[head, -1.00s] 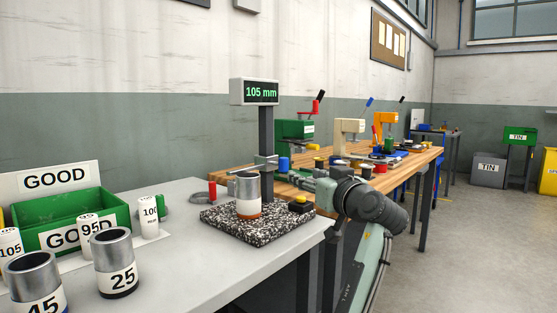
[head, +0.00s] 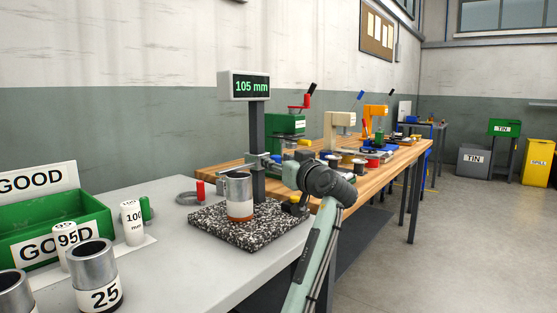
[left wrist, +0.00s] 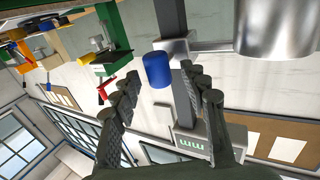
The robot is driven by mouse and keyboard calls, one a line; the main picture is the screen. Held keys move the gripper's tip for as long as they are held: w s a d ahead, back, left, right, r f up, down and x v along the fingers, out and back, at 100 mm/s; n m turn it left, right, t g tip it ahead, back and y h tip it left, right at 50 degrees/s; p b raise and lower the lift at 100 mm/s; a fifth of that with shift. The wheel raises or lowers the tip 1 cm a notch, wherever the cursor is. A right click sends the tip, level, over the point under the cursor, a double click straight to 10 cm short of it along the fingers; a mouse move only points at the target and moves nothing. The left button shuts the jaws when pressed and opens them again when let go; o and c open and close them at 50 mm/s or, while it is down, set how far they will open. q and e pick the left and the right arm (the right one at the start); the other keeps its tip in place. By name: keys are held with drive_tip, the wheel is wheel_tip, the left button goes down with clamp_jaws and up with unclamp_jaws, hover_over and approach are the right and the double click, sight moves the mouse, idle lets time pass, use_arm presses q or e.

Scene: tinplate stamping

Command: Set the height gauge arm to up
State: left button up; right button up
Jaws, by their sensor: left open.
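The height gauge (head: 257,130) is a dark post on a speckled granite base (head: 250,236), with a display (head: 245,86) reading 105 mm. Its silver arm (head: 258,158) sits partway up the post, just above a tin with an orange band (head: 239,195). Whether it touches the tin I cannot tell. In the left wrist view the silver clamp (left wrist: 174,48), the tin (left wrist: 275,28) and a blue knob (left wrist: 157,70) show. My left gripper (left wrist: 163,73) is open, with the knob between or just beyond its fingertips. In the head view the gripper (head: 276,166) is right of the post. My right gripper is out of view.
A green GOOD bin (head: 60,225), white cylinders (head: 132,222) and numbered tins (head: 94,275) stand at left. A wooden bench (head: 385,160) with presses lies behind.

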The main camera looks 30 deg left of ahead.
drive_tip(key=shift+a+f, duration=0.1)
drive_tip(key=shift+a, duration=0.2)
use_arm(q)
clamp_jaws()
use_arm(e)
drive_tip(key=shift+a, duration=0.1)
